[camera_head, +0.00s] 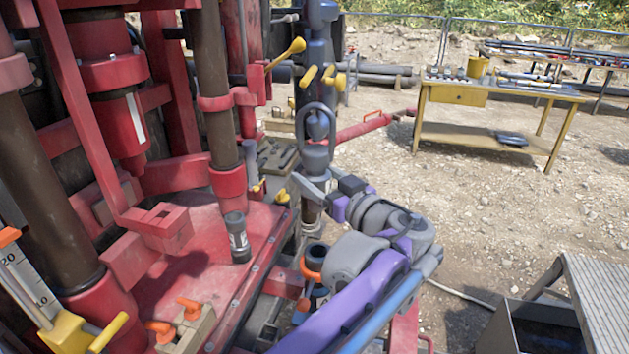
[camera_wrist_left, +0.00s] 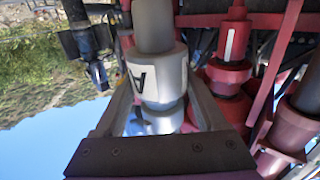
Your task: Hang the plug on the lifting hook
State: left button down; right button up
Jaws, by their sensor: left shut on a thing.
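The plug (camera_head: 316,157) is a grey, rounded metal body, upright in the middle of the head view. The left wrist view, which is upside down, shows it as a pale grey cylinder (camera_wrist_left: 165,75) with a black letter A. My left gripper (camera_head: 318,188) is shut on it, with one finger on each side in the left wrist view (camera_wrist_left: 160,108). The lifting hook (camera_head: 304,112) seems to be the dark loop directly above the plug, below a dark blue swivel (camera_head: 319,45). I cannot tell whether they are joined. My right gripper is not in view.
The red rig deck (camera_head: 190,268) lies left, with a dark labelled cylinder (camera_head: 238,240) on it. Yellow handles (camera_head: 308,76) stick out near the swivel. A red-ended bar (camera_head: 360,130) runs behind. A yellow table (camera_head: 490,92) stands on open gravel at the right.

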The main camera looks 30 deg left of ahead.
pick_arm(q)
jog(key=shift+w+a, duration=0.15)
jog(key=shift+w, duration=0.3)
jog(key=shift+w+f, duration=0.15)
jog(key=shift+w+a+f+b, duration=0.1)
jog(key=shift+w+f+b, duration=0.3)
jog(key=shift+f, duration=0.3)
jog(key=shift+w+f, duration=0.1)
jog(key=shift+f, duration=0.45)
jog(key=shift+f, duration=0.1)
grip_release()
jog(key=shift+f, duration=0.1)
